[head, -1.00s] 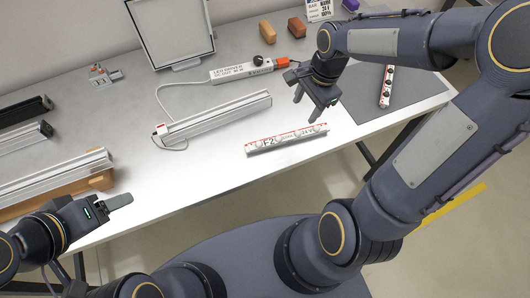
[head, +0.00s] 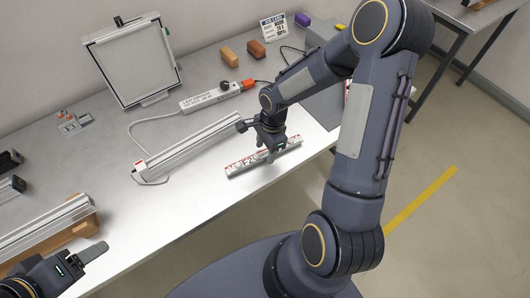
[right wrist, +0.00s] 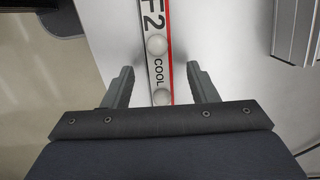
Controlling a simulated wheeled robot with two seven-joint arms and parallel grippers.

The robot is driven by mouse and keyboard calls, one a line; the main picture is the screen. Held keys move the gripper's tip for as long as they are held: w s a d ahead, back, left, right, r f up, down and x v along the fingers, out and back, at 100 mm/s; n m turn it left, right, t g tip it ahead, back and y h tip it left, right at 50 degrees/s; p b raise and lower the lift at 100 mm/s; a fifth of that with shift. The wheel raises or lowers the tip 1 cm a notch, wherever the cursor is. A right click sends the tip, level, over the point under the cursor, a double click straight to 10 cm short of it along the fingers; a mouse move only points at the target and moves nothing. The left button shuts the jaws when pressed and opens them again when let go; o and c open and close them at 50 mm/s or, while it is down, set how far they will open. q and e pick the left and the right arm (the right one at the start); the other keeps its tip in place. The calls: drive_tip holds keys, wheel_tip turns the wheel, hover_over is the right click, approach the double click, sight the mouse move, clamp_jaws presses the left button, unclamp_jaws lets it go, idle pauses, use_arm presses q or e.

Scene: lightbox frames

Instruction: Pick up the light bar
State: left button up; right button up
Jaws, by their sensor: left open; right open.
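The light bar (head: 240,166), a slim white strip with red marks and the letters F2, lies flat on the table near its front edge. My right gripper (head: 271,149) is over the bar and hides part of it. In the right wrist view the bar (right wrist: 157,48), with white domes and the word COOL, runs between the two open fingers (right wrist: 160,86), with a gap on each side. Whether the fingertips reach down beside it is hard to tell. My left gripper (head: 94,253) is open and empty at the table's front left.
A silver rail (head: 190,140) with a cable lies just behind the bar. A white power strip (head: 208,98), a framed panel (head: 138,62) and two small blocks (head: 229,57) stand farther back. Another long rail (head: 45,228) lies at left. The table front beside the bar is clear.

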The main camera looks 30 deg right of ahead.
drive_tip(key=shift+c, duration=0.4)
drive_tip(key=c, duration=1.1)
drive_tip(key=shift+o, duration=0.2)
drive_tip(key=shift+r, duration=0.15)
